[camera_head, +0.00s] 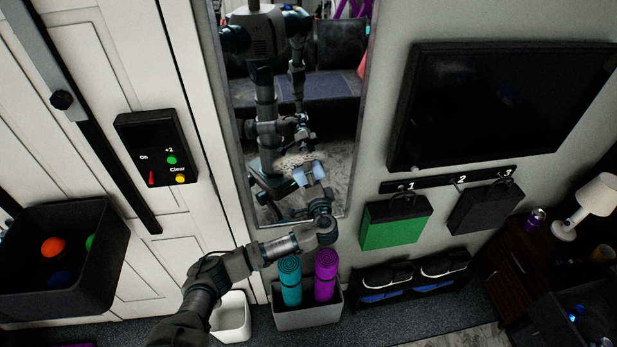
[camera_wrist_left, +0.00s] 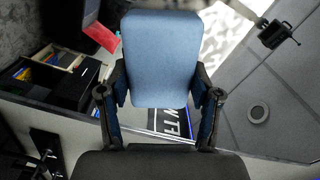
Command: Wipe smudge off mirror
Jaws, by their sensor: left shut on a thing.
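The tall mirror (camera_head: 342,170) leans or hangs on the wall at the upper middle of the head view and reflects my body and a dark sofa. A pale brownish smudge (camera_head: 294,159) shows on its lower part. My left gripper (camera_head: 311,178) is shut on a light blue pad (camera_head: 303,175), just below and right of the smudge in the picture. I cannot tell whether the pad touches the glass. In the left wrist view the pad (camera_wrist_left: 160,50) stands upright between both fingers of the gripper (camera_wrist_left: 160,88). My right gripper shows only as part of the reflection, if at all.
A grey box with teal and purple rolled mats (camera_head: 326,275) stands below the mirror, beside a white bin (camera_head: 232,318). A shoe rack (camera_head: 410,277), a green bag (camera_head: 395,222) and a TV (camera_head: 490,105) are to the right. A ball bin (camera_head: 62,285) is at left.

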